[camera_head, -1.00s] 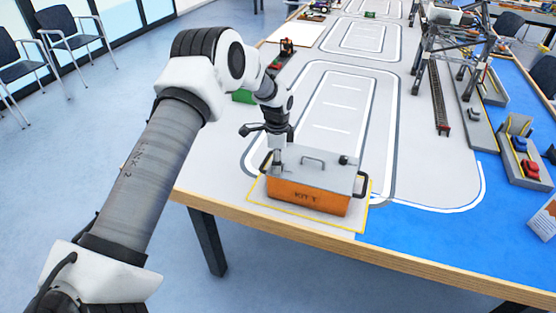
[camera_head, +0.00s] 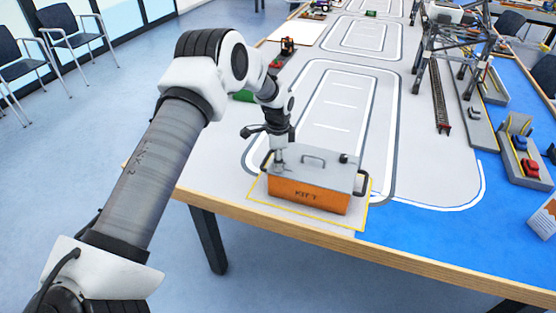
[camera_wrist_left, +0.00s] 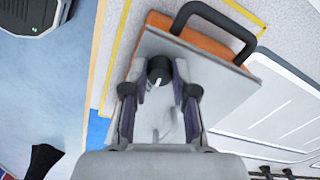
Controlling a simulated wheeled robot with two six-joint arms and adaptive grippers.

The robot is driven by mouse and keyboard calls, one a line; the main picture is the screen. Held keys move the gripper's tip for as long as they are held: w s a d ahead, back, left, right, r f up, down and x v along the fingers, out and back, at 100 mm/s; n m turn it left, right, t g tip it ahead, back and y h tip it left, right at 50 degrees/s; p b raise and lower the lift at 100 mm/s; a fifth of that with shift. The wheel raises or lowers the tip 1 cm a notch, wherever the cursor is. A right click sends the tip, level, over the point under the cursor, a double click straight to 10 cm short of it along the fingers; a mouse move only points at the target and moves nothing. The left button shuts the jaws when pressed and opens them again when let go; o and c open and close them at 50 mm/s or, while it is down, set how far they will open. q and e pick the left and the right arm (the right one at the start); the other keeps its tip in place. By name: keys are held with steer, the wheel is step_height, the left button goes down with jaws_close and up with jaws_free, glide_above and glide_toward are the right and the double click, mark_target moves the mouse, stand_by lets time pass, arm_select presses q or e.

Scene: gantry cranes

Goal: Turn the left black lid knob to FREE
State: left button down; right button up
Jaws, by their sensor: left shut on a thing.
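An orange box (camera_head: 308,196) marked KIT with a grey lid (camera_head: 318,169) stands on the table inside a yellow outline. The lid has a grey handle in its middle and a black knob (camera_head: 343,159) near its right end. My left gripper (camera_head: 279,167) points down at the lid's left end and hides the left knob in the head view. In the left wrist view, the left black lid knob (camera_wrist_left: 159,69) with a white mark sits between the fingertips, and the gripper is shut on it. The lettering around the knob cannot be read. My right gripper is not in view.
A black side handle (camera_wrist_left: 213,27) of the box stands out close to the gripper. The table's wooden front edge (camera_head: 260,228) runs just before the box. Crane models (camera_head: 458,45) stand at the back right.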

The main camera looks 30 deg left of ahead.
arm_select(q)
steer(key=n, duration=0.3)
steer(key=shift+s+f+n+p, duration=0.1)
steer(key=shift+n+p, duration=0.2)
steer(key=shift+p, duration=0.1)
steer(key=n+p, duration=0.1)
steer(key=n, duration=0.3)
steer(key=shift+d+n, duration=0.1)
steer(key=shift+n, duration=0.2)
steer(key=n, duration=0.4)
steer(key=shift+d+n+p, duration=0.1)
steer(key=shift+n+p, duration=0.2)
steer(key=shift+p, duration=0.1)
steer(key=shift+n+p, duration=0.4)
steer(key=shift+n, duration=1.7)
steer(key=c, duration=0.9)
jaws_free()
steer(key=shift+f, duration=0.1)
